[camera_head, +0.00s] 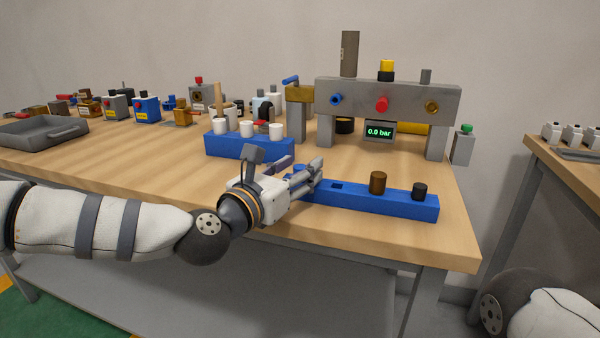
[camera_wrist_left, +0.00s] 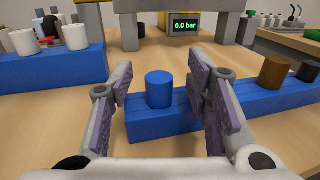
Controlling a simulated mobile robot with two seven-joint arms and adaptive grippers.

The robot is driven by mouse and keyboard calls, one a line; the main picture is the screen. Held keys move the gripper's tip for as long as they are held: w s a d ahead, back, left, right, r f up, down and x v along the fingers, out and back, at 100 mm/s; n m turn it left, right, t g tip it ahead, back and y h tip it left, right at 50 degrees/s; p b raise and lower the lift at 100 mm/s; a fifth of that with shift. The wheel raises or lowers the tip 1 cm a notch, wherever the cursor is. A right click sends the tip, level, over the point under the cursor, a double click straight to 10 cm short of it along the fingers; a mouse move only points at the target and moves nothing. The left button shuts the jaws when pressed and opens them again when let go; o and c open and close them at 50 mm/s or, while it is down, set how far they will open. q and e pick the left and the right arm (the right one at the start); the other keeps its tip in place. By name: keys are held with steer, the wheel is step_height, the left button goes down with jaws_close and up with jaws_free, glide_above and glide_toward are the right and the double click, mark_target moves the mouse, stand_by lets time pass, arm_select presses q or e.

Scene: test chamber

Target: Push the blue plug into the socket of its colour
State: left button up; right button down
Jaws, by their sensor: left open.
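The blue plug (camera_wrist_left: 158,90) is a short cylinder standing upright at the left end of a long blue rack (camera_wrist_left: 160,126). In the head view, only a little of its blue top (camera_head: 299,168) shows behind my gripper. My left gripper (camera_head: 304,170) is open. In the left wrist view its fingers (camera_wrist_left: 161,88) stand on either side of the plug with gaps, not visibly touching it. My right gripper is out of view.
The rack also holds a brown plug (camera_head: 378,183) and a black plug (camera_head: 420,191), with an empty hole between gripper and brown plug. A second blue rack (camera_head: 248,147) with white cylinders stands behind. A display (camera_head: 380,131) reads 0.0 bar.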

arm_select(q)
steer(key=shift+x, duration=0.8)
jaws_close()
